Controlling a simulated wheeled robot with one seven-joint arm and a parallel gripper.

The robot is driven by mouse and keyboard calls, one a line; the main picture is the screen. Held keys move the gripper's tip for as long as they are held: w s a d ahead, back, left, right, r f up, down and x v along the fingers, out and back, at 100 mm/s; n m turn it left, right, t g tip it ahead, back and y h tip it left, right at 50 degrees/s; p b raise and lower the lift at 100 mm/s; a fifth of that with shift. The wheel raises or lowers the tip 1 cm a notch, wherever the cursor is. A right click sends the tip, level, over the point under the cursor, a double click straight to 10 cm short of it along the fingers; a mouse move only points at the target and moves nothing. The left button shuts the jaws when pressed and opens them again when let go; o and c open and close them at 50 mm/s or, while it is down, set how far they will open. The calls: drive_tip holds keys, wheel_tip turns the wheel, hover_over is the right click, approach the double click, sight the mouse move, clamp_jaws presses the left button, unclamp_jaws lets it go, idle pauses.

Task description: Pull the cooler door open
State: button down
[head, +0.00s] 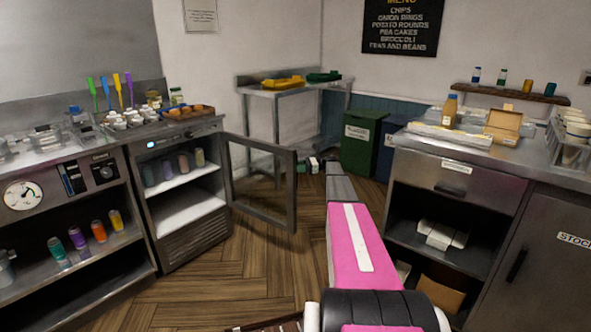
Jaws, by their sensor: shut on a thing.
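The cooler (185,205) is a dark steel cabinet under the counter at the left. Its glass-paned door (262,190) stands wide open, swung out to the right from the hinge side. Lit shelves inside hold several cups or bottles (183,163). My pink and grey arm reaches from the bottom of the view to the free edge of the door. My gripper (306,164) is small and partly hidden there, at the door's outer edge. It is shut on the door at that edge; the handle itself is not clearly seen.
A steel counter (460,155) with a drawer and open shelf stands at the right. A green bin (361,140) and a steel table (290,87) stand at the back. The wooden floor (220,285) in front of the cooler is clear. Another counter unit (75,200) adjoins the cooler on the left.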

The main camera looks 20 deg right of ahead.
drive_tip(key=c, duration=1.8)
unclamp_jaws()
drive_tip(key=shift+w+a+r, duration=0.15)
drive_tip(key=shift+w+a, duration=0.4)
drive_tip(key=shift+w, duration=0.3)
drive_tip(key=shift+c, duration=0.2)
drive_tip(key=o, duration=1.2)
drive_tip(key=shift+a, duration=0.15)
drive_tip(key=shift+s+t, duration=0.2)
drive_tip(key=shift+t, duration=0.1)
drive_tip(key=shift+c, duration=1.3)
drive_tip(key=shift+d, duration=0.45)
drive_tip(key=shift+c, duration=0.6)
drive_tip(key=d, duration=0.3)
drive_tip(key=s+d, duration=0.1)
drive_tip(key=d, duration=0.3)
drive_tip(key=s+d, duration=0.1)
drive_tip(key=d, duration=0.2)
drive_tip(key=shift+s+d, duration=0.1)
drive_tip(key=shift+d, duration=0.1)
drive_tip(key=shift+c, duration=0.3)
